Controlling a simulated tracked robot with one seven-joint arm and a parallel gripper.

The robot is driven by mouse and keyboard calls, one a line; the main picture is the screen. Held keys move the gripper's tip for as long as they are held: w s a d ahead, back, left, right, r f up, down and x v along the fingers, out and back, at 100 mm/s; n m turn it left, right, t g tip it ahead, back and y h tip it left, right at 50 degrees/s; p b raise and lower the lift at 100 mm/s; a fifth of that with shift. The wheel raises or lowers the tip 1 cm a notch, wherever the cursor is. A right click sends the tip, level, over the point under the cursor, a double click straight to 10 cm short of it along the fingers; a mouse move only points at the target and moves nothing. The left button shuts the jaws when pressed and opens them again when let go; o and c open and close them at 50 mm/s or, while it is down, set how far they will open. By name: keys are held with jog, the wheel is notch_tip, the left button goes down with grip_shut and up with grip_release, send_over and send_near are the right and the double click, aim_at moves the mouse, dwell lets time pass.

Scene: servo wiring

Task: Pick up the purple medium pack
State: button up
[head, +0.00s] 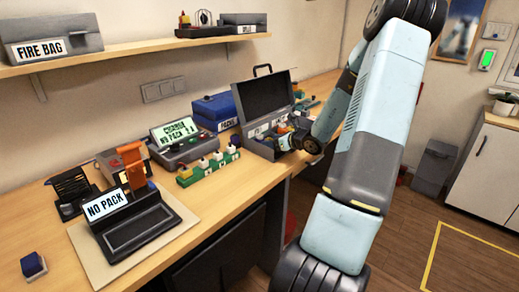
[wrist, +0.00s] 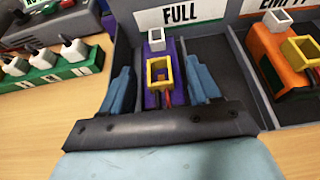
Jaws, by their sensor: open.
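The purple pack (wrist: 151,101) lies in the compartment labelled FULL in the wrist view, with a yellow connector (wrist: 160,74), red and dark leads and a white-grey block at its far end. My gripper (wrist: 161,72) is open, with one blue finger on each side of the pack. Gaps show between the fingers and the pack, and I see no clear contact. The near end of the pack is hidden behind the gripper's dark body. In the head view my gripper (head: 289,141) is at the open case (head: 262,146), and the purple pack cannot be made out there.
An orange pack (wrist: 283,60) lies in the EMPTY compartment to the right, behind a divider. A green strip with white plugs (wrist: 45,72) stands left of the case. In the head view a NO PACK device (head: 130,222) and a charger (head: 182,141) stand on the bench.

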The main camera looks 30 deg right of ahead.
jog(key=shift+w+a+f, duration=0.25)
jog(key=shift+w, duration=0.4)
jog(key=c, duration=1.1)
